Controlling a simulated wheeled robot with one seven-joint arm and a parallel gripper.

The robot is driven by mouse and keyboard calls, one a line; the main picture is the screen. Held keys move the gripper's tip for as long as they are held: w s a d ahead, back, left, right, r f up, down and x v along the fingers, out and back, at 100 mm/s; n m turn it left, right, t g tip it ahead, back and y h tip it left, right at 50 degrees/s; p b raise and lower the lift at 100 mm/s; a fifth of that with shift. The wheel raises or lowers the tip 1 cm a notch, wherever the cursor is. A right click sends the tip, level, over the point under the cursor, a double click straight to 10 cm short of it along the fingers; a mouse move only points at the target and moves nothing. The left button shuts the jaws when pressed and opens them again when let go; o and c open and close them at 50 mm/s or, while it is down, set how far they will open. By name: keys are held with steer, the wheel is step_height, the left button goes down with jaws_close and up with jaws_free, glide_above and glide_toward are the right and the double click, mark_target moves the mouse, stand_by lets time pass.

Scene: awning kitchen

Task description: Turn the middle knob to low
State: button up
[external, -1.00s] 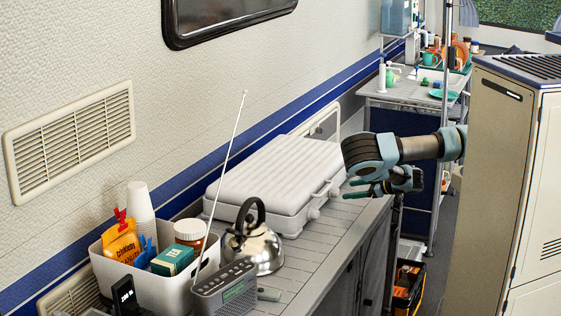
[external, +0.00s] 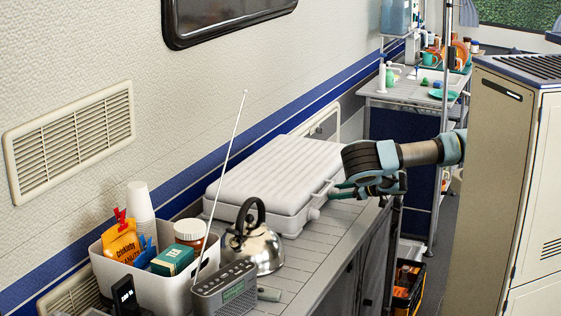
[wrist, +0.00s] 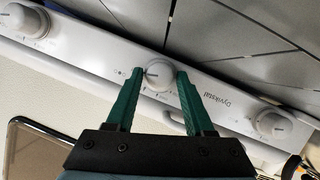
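The white stove (external: 270,175) looks like a closed case on the counter in the external view. In the wrist view its front panel (wrist: 95,48) carries three white knobs. The middle knob (wrist: 158,77) has a dark pointer line toward the left, near a small printed mark. My gripper (wrist: 161,73) is open, with one green fingertip on each side of the middle knob. Contact cannot be told. In the external view my gripper (external: 342,190) is at the stove's front side, and the middle knob is hidden there.
The left knob (wrist: 26,20) and right knob (wrist: 273,125) flank the middle one. A steel kettle (external: 256,245), a radio (external: 225,290) and a white bin (external: 130,283) stand on the counter nearer the camera. Bare counter (external: 325,245) lies before the stove.

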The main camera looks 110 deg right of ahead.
jaws_close()
steer(key=shift+b, duration=0.3)
steer(key=n+h+b, duration=0.1)
steer(key=b, duration=0.1)
steer(key=n+g+b, duration=0.1)
steer(key=n+b, duration=0.1)
steer(key=shift+w+a+f+h, duration=0.15)
steer(key=shift+w+f+h, duration=0.05)
steer(key=shift+f+h, duration=0.2)
steer(key=n+h+b, duration=0.1)
steer(key=n+b, duration=0.1)
steer(key=b, duration=0.1)
steer(key=shift+n+g, duration=0.4)
steer(key=shift+r+n+h+b, duration=0.1)
steer(key=shift+n+h+b, duration=0.25)
steer(key=shift+n+h, duration=0.05)
